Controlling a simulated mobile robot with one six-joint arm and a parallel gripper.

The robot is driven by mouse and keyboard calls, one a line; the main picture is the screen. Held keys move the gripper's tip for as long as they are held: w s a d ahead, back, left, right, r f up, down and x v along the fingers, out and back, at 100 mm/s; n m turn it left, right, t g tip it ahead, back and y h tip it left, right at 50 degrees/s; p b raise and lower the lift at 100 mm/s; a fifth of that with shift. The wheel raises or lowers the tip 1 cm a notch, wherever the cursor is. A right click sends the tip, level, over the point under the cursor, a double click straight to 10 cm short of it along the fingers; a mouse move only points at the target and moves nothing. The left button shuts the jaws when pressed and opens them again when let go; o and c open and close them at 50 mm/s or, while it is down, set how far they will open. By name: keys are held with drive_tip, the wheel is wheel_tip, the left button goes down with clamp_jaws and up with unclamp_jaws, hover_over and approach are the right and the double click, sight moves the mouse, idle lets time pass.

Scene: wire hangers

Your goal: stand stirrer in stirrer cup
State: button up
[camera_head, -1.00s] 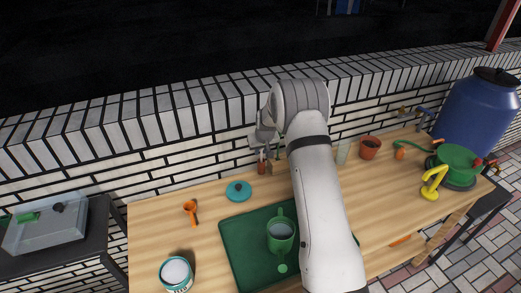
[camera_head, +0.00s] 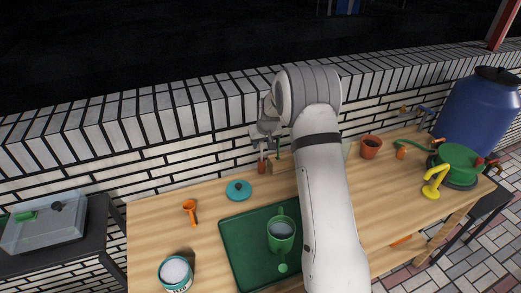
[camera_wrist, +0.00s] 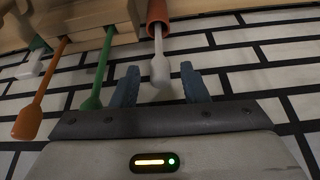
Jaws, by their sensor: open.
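In the wrist view a pale grey stirrer (camera_wrist: 159,68) has its shaft end inside a small red-brown cup (camera_wrist: 157,11). Its paddle end points out of the cup, toward my gripper. My gripper (camera_wrist: 160,88) is open, with one dark finger on each side of the paddle; whether either finger touches it I cannot tell. In the head view the red-brown cup (camera_head: 262,168) stands on the table near the brick wall, just below my gripper (camera_head: 262,148). The stirrer is too small to make out clearly there.
A wooden block (camera_wrist: 85,15) with orange and green paddles is beside the cup. A green tray (camera_head: 238,250) with a green mug (camera_head: 281,234), a teal lid (camera_head: 238,190) and an orange scoop (camera_head: 190,207) lie nearer. A terracotta pot (camera_head: 370,148) stands right of my arm.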

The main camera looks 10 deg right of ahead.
drive_tip(key=s+r+b, duration=0.1)
drive_tip(key=s+r, duration=1.9)
drive_tip(key=s, duration=0.4)
drive_tip(key=s+f+m+g, duration=0.1)
drive_tip(key=s, duration=1.9)
drive_tip(key=shift+s+f+h, duration=0.15)
drive_tip(key=shift+s+h, duration=0.15)
